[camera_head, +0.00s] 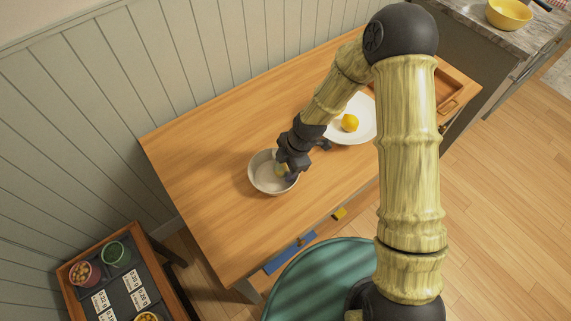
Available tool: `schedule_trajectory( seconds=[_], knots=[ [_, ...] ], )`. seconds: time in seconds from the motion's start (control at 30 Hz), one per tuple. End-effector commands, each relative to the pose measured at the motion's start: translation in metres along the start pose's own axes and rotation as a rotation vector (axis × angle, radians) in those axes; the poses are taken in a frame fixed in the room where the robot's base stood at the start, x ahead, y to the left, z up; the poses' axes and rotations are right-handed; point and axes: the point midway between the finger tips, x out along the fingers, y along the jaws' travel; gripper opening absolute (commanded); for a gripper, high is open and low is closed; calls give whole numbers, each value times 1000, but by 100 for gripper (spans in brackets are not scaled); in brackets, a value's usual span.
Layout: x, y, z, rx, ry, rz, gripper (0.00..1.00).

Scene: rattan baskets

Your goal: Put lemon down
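A yellow lemon (350,122) rests on a white plate (362,135) on the wooden table. My gripper (286,173) points down at the right side of a pale bowl (257,178), apart from the plate. A small pale yellow-green patch (281,169) shows by the fingers, inside the bowl's outline. I cannot tell what it is or whether the fingers hold it. The fingers are dark and small, and their opening is not clear. My arm covers part of the plate's right side.
The wooden table (205,190) has free room left of the bowl. A wooden tray (449,92) lies at its right end. A teal round seat (320,285) stands in front. A low rack (125,275) with small bowls is at lower left. A yellow bowl (509,13) sits on the far counter.

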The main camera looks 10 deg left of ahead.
Motion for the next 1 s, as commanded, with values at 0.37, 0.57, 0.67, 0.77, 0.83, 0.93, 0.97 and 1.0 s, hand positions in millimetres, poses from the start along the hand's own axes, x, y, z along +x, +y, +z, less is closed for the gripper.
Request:
schedule_trajectory(
  seconds=[0.37,0.57,0.67,0.77,0.83,0.93,0.97,1.0],
  knots=[
    [-18,1,2,1,-1,4,56],
    [-50,1,2,2,-2,5,56],
    [-68,1,2,2,-2,6,56],
    [-87,1,1,2,-2,6,56],
    [-99,1,1,2,-3,5,56],
    [-113,1,1,2,-1,4,56],
    [-116,1,0,2,-1,3,56],
    [-118,0,0,1,0,1,56]
  ],
)
